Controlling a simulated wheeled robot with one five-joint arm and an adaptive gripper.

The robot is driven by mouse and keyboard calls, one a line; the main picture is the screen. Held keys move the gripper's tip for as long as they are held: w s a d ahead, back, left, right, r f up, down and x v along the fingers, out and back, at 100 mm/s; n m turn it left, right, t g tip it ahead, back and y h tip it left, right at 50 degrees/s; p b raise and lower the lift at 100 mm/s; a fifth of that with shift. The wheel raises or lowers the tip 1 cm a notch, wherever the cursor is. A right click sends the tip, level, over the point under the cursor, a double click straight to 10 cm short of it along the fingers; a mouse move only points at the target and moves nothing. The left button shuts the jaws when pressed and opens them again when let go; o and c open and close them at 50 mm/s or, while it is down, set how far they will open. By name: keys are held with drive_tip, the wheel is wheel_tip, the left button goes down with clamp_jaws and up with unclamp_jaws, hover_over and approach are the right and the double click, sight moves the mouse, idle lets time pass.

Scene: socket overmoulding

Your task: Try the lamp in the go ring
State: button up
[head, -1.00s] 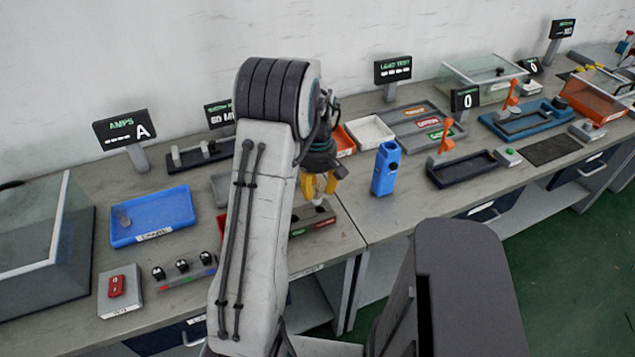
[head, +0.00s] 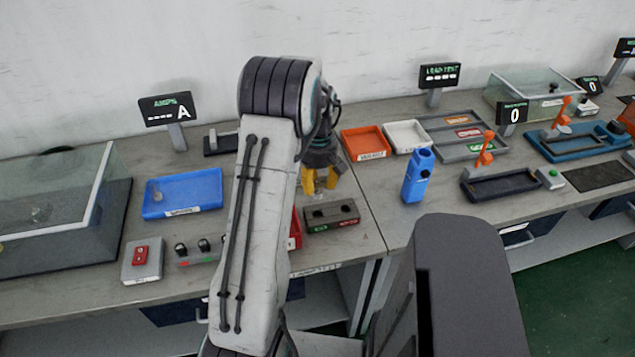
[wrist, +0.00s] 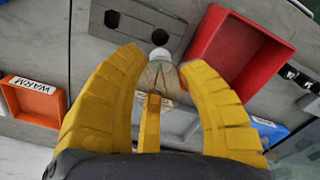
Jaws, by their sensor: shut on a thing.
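My gripper (head: 320,190) is shut on a small clear lamp with a pale end (wrist: 160,56). The lamp hangs between the yellow fingers, pointing down at the bench. Below is a grey gauge block (head: 345,210) with two round holes and a green and a red label on its front. In the wrist view the block (wrist: 138,18) is just beyond the fingertips. The lamp's end is close to the hole nearest the red tray, on the green-label side. I cannot tell whether it is over the hole or how high it is.
A red tray (wrist: 222,50) sits beside the block, partly behind my arm in the head view. An orange tray (head: 365,144) and white tray (head: 407,136) stand behind. A blue upright holder (head: 416,178) is right, a blue tray (head: 184,192) left.

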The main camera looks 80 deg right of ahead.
sight(318, 198)
drive_tip(key=shift+f, duration=0.1)
drive_tip(key=shift+f+b, duration=2.85)
drive_tip(key=shift+f, duration=0.2)
drive_tip(key=shift+f+b, duration=1.3)
drive_tip(key=shift+f, duration=0.2)
idle(0.6)
drive_tip(key=shift+r, duration=0.25)
idle(0.7)
drive_tip(key=shift+r+p, duration=1.1)
drive_tip(key=shift+r, duration=0.15)
drive_tip(key=shift+r, duration=0.1)
drive_tip(key=shift+r+p, duration=2.2)
drive_tip(key=shift+r, duration=0.7)
